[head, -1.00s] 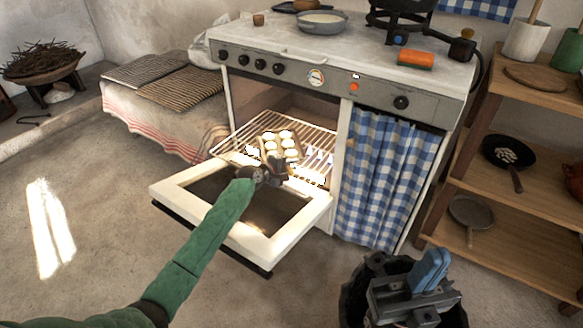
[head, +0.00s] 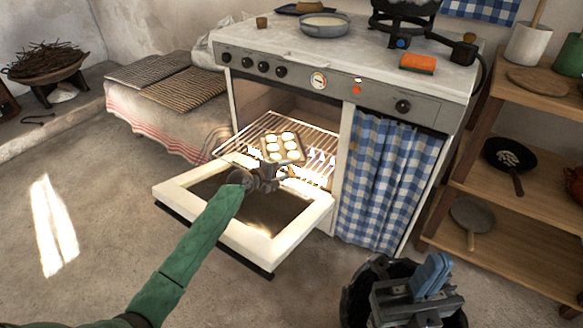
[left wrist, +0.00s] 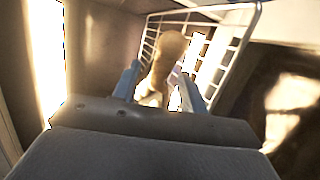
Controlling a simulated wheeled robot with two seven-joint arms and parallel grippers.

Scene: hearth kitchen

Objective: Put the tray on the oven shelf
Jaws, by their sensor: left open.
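The tray (head: 299,157), small and brownish with several pale round pieces on it, is at the oven shelf (head: 312,137), a wire rack inside the open oven. I cannot tell whether the tray rests fully on the wires. My left gripper (head: 280,174) is open at the tray's near side, over the inner edge of the oven door. In the left wrist view, its blue fingers (left wrist: 160,88) stand on either side of a beige round-ended thing (left wrist: 165,58), with the white rack (left wrist: 225,45) behind. My right gripper (head: 432,276) is low at the front right; its jaw gap is unclear.
The oven door (head: 288,244) is folded down in front of the oven. A checked curtain (head: 378,185) hangs to its right. A wooden shelf unit with pans (head: 472,216) stands at the far right. The floor on the left is clear.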

